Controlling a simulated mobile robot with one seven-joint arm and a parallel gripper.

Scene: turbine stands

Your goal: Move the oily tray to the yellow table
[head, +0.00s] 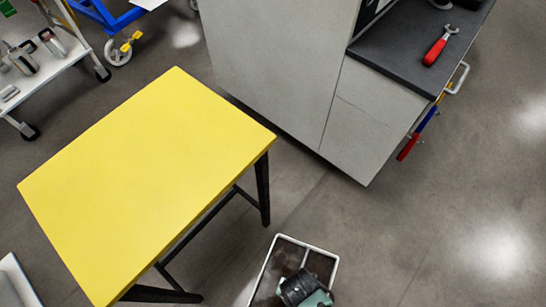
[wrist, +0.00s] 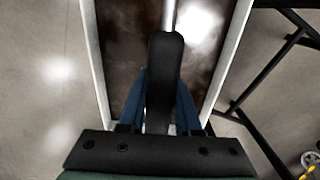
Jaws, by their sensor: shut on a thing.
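The oily tray (head: 287,257) is at the bottom of the head view, to the right of the yellow table. It has a white rim, a dark brown stained inside and a pale bar across it. My gripper (head: 297,287) is over the tray and shut on it. The yellow table (head: 145,175) has a bare top and dark legs. The tray is apart from the table in the head view.
A grey cabinet (head: 275,60) with a dark top stands behind and right of the table, with a red-handled tool (head: 435,51) on it. A white trolley (head: 45,72) stands at the upper left. The floor at the right is clear.

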